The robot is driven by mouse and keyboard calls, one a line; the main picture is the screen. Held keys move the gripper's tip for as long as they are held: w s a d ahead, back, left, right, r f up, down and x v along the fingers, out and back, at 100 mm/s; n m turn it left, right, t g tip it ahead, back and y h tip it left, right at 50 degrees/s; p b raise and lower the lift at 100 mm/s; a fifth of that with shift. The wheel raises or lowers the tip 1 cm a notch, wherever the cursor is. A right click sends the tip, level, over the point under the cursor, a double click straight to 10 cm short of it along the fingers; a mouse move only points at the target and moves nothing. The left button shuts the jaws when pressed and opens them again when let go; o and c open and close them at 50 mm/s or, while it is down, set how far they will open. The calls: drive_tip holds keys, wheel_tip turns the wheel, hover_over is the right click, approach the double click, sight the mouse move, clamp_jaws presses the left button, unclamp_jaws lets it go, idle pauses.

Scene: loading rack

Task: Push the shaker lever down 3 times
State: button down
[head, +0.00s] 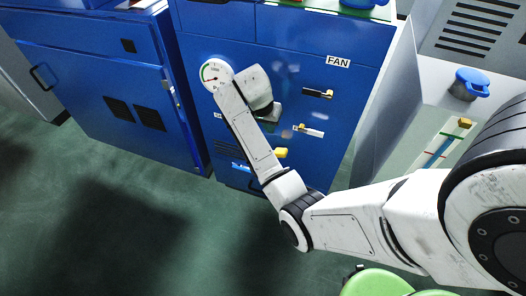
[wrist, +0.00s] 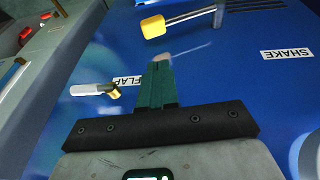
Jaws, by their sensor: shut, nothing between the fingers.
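The shaker lever shows in the wrist view as a yellow knob (wrist: 153,26) on metal rods that come out of a dark slot in the blue cabinet. The SHAKE label (wrist: 287,54) is to its right there. In the head view its yellow knob (head: 281,153) sticks out low on the cabinet front. My gripper (wrist: 162,62) is shut and empty, with dark green fingers pointing towards the cabinet. In the head view my gripper (head: 272,117) is above the knob, with a visible gap. Whether the fingertips touch the panel cannot be told.
The flap lever (wrist: 105,90), with its FLAP label, is left of my fingers in the wrist view. In the head view it (head: 308,131) is right of my gripper. Another lever (head: 317,94) is below the FAN label (head: 338,62). A dial gauge (head: 216,75) is partly covered by my arm.

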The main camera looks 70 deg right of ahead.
drive_tip(key=shift+w+r, duration=0.1)
drive_tip(key=shift+w, duration=0.05)
drive_tip(key=x, duration=0.4)
drive_tip(key=b+x, duration=0.1)
drive_tip(key=x, duration=0.7)
drive_tip(key=shift+s+a+f, duration=0.2)
drive_tip(key=shift+s+f, duration=0.4)
drive_tip(key=shift+f, duration=0.35)
drive_tip(key=shift+s, duration=0.1)
